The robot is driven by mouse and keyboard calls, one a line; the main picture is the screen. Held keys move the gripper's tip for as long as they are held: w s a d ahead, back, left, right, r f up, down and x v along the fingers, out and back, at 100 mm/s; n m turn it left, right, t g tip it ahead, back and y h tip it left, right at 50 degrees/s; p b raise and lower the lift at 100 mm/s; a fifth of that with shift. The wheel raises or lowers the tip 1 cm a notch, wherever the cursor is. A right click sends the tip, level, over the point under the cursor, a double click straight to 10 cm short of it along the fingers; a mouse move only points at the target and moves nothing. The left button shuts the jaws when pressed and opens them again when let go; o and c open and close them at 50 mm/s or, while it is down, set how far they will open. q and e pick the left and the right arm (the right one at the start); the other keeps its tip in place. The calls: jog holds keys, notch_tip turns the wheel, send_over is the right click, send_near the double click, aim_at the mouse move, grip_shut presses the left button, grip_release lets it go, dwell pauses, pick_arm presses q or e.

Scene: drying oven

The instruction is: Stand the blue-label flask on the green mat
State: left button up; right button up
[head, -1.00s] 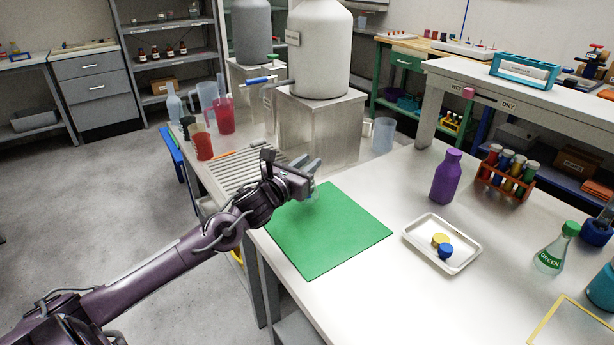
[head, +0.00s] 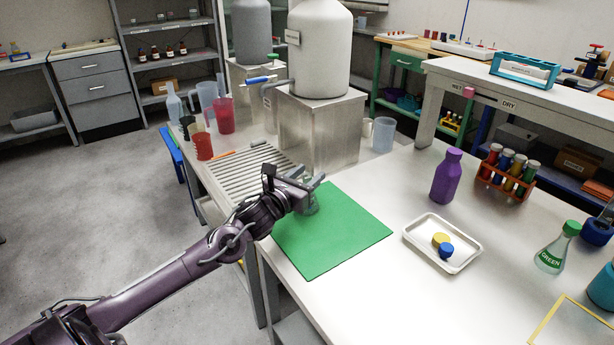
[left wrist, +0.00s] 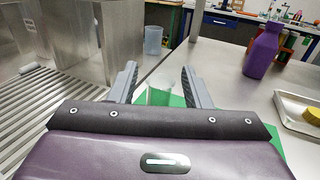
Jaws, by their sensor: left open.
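A clear glass flask (head: 312,206) shows below my left gripper at the far left corner of the green mat (head: 335,235). It looks upright; its base looks to be on the mat, though the gripper partly covers it. No blue label can be made out. My left gripper (head: 317,184) is open, with its fingers at the flask's upper part. In the left wrist view, the flask (left wrist: 160,97) shows between the two spread fingers, with green behind it; its lower part is hidden by the gripper body. My right gripper is not in view.
A steel stand (head: 320,130) with a white tank is behind the mat, beside a ribbed drainboard (head: 240,170). A purple bottle (head: 446,176), a white tray (head: 420,238) with yellow and blue caps, and a green-label flask (head: 552,255) stand to the right. Most of the mat is bare.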

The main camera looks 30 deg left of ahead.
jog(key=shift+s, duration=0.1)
pick_arm(q)
jog(key=shift+r, duration=0.15)
jog(key=shift+s, duration=0.25)
jog(key=s, duration=1.1)
jog(key=shift+s+p, duration=0.25)
jog(key=shift+p, duration=0.1)
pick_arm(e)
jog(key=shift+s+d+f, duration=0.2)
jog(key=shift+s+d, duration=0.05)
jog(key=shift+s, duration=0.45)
